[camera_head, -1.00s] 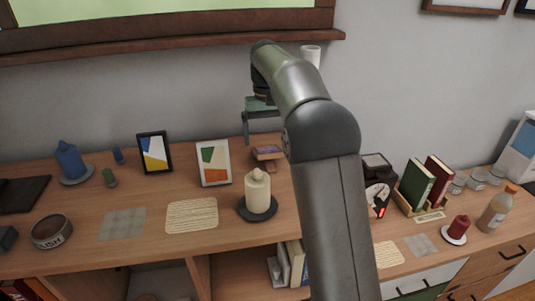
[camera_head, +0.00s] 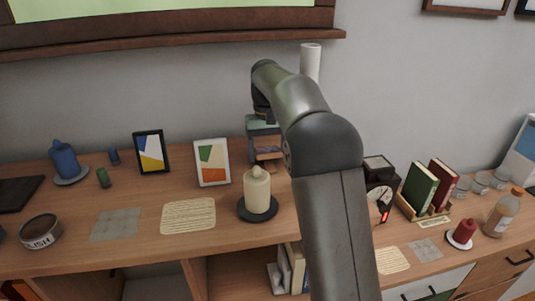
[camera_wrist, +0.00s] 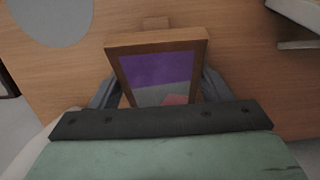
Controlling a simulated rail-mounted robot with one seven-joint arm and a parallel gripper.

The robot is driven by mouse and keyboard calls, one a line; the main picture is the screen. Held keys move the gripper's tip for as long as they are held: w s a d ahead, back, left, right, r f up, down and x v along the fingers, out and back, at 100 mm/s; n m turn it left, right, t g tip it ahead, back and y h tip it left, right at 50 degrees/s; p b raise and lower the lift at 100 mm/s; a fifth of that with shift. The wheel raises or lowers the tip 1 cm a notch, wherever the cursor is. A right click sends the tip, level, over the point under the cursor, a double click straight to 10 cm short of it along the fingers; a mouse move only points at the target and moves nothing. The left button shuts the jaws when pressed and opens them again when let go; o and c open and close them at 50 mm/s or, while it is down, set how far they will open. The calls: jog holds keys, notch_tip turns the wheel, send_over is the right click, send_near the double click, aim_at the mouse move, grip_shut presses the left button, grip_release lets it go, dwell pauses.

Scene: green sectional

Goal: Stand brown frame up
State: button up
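The brown frame (camera_wrist: 155,45) has a wooden border and a purple and grey picture. In the wrist view it lies tilted between my fingers, with a small wooden piece at its far edge. In the head view the brown frame (camera_head: 266,152) shows small and partly covered, behind the cream candle. My gripper (camera_head: 263,140) reaches down over it from above. In the wrist view my gripper (camera_wrist: 160,90) has its fingers spread, one on each side of the frame. Whether they touch the frame's sides cannot be made out.
A cream candle (camera_head: 257,188) on a dark plate stands in front of the frame. A white picture frame (camera_head: 212,163) stands to the left, a dark clock (camera_head: 379,178) to the right. A white cylinder (camera_head: 310,62) shows behind my arm. The wall is close behind.

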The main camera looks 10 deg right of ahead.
aim_at(268, 150)
jog(key=shift+r+p, duration=2.2)
jog(key=shift+r, duration=1.3)
